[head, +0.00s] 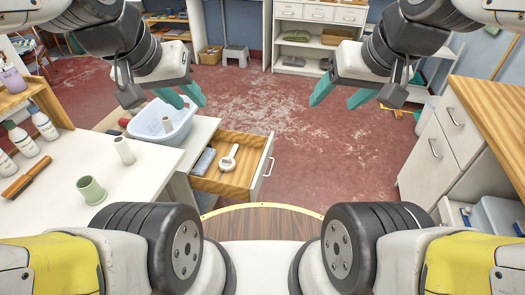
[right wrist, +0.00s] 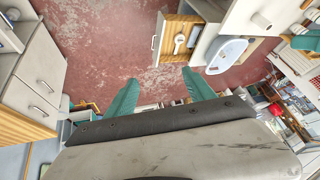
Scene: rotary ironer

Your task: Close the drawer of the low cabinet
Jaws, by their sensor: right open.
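The low cabinet (head: 203,133) stands left of centre in the head view, white, beside the white table. Its wooden drawer (head: 222,183) is pulled out to the right, with a white front and a bar handle (head: 269,167). A white tool and a grey-blue item lie inside. The drawer also shows in the right wrist view (right wrist: 170,59), upper middle. My left gripper (head: 194,105) is above and beyond the drawer, fingers apart and empty. My right gripper (head: 331,105) is open and empty over the floor, right of the drawer and clear of it.
A blue-white basin (head: 160,122) sits on the cabinet top. The white table (head: 60,205) at left holds bottles, a brush and cups. Another cabinet (head: 433,150) with a wooden top stands at right. The red floor (head: 330,160) between them is clear.

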